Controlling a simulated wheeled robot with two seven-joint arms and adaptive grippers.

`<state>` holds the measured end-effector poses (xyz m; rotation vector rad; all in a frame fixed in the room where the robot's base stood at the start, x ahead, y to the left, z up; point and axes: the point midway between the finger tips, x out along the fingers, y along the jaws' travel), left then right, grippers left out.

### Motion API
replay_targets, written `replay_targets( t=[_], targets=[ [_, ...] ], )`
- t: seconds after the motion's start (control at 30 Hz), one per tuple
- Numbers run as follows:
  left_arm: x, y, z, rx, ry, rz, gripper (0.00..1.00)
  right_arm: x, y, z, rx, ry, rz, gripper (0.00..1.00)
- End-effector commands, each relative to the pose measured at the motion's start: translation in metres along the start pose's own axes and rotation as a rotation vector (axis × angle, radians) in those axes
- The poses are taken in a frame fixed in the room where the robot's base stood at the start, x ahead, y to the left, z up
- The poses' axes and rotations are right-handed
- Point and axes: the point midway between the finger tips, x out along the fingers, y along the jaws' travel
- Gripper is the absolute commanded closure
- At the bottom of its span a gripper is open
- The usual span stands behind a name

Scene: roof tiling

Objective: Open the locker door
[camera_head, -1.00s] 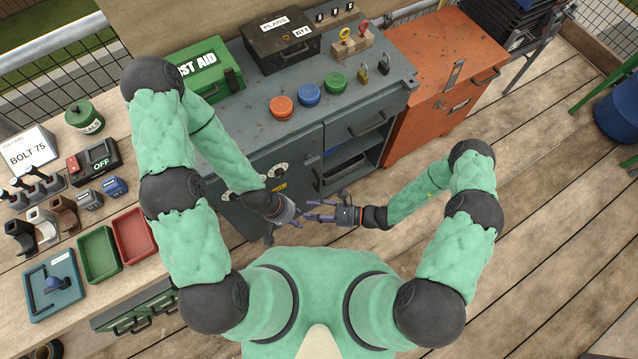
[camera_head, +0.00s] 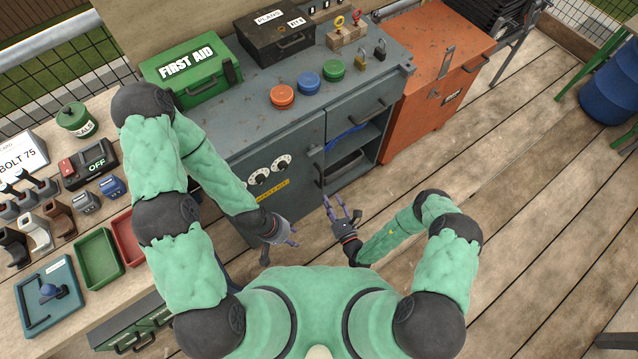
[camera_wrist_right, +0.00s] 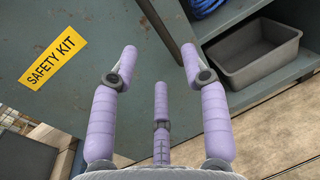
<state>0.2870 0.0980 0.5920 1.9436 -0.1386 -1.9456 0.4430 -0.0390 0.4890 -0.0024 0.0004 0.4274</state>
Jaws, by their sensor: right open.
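The grey locker door (camera_head: 283,160) is the left front of the grey cabinet and looks shut. My right gripper (camera_head: 342,206) is open and empty, pointing at the cabinet front. In the right wrist view its fingers (camera_wrist_right: 157,58) stand either side of the handle's line, apparently short of it. My left gripper (camera_head: 294,236) is empty, below the door; its finger spread is unclear.
Right of the door is an open compartment with blue rope (camera_head: 345,138) and a grey tray (camera_wrist_right: 254,52). A drawer (camera_head: 360,108) is above it. An orange cabinet (camera_head: 440,75) stands to the right. A workbench is at the left.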

Motion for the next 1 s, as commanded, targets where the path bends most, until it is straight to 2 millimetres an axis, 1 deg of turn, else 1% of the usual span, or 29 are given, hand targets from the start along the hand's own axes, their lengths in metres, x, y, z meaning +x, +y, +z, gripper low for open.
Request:
replay_targets(
  t=[0.17, 0.4, 0.6, 0.77, 1.0],
  targets=[
    [0.006, -0.002, -0.001, 0.0, 0.001, 0.0, 0.6, 0.024, 0.002, 0.0, -0.003, -0.004, 0.007, 0.54],
    [0.017, -0.006, -0.001, 0.0, 0.0, 0.0, 0.6, 0.064, 0.002, -0.001, -0.003, -0.004, 0.007, 0.54],
    [0.024, -0.009, -0.001, 0.0, 0.0, 0.0, 0.6, 0.089, 0.002, -0.001, -0.002, -0.002, 0.007, 0.54],
    [0.026, -0.009, -0.001, 0.0, 0.0, 0.0, 0.6, 0.098, 0.002, 0.001, 0.0, -0.002, 0.005, 0.54],
    [0.026, -0.009, -0.001, 0.0, 0.0, 0.0, 0.6, 0.1, 0.002, 0.001, 0.001, -0.001, 0.004, 0.54]
  ],
)
